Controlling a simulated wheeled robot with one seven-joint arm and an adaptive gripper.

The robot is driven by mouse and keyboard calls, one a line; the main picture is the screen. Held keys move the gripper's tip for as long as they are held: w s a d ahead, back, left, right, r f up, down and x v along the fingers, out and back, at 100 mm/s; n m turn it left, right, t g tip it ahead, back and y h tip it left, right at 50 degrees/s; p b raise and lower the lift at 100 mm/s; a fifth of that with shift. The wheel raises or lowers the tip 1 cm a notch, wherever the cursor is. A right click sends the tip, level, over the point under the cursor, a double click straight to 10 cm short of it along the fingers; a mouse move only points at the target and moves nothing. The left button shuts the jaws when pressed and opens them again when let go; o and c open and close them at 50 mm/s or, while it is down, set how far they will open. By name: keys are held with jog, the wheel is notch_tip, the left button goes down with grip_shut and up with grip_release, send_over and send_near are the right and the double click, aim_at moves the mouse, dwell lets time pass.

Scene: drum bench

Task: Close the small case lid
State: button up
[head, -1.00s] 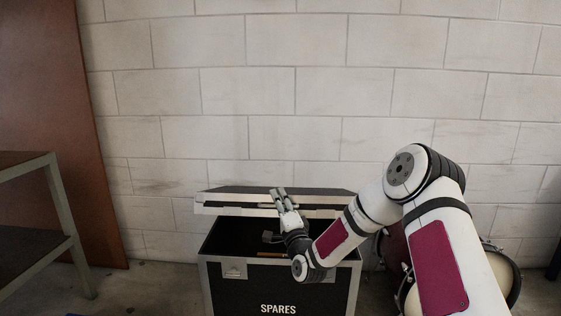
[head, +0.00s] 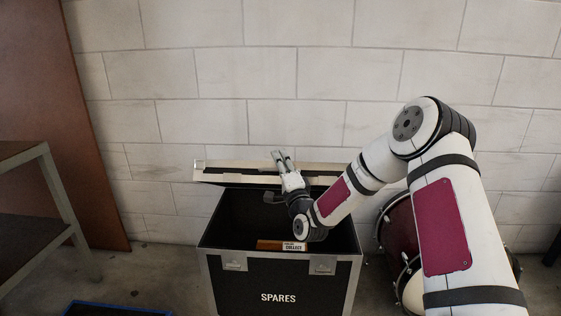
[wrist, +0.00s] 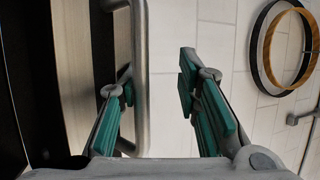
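The black case marked SPARES (head: 225,285) stands on the floor against the wall with silver edges and two latches on its front. Its lid (head: 225,172) is raised at the back, tilted over the open box. My gripper (head: 281,156) is at the lid's front edge, fingers pointing up and away. In the wrist view my gripper (wrist: 157,88) is open, with a gap between its green-padded fingers. A grey metal bar (wrist: 141,75), which looks like a handle on the lid, runs between them close to the left finger. I cannot tell whether they touch.
A brown item with a white COLLECT label (head: 292,246) lies inside the case. A drum (head: 397,225) stands close on the right. A metal-framed shelf (head: 55,200) is at left, and a blue-edged item (head: 100,308) lies on the floor. Hoops (wrist: 268,50) hang on the wall.

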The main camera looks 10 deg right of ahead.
jog(key=s+d+f+b, duration=0.2)
jog(key=s+f+b, duration=0.8)
jog(key=s, duration=0.1)
jog(key=shift+s+d+f, duration=0.2)
jog(key=shift+s, duration=0.2)
dwell(1.3)
dwell(0.5)
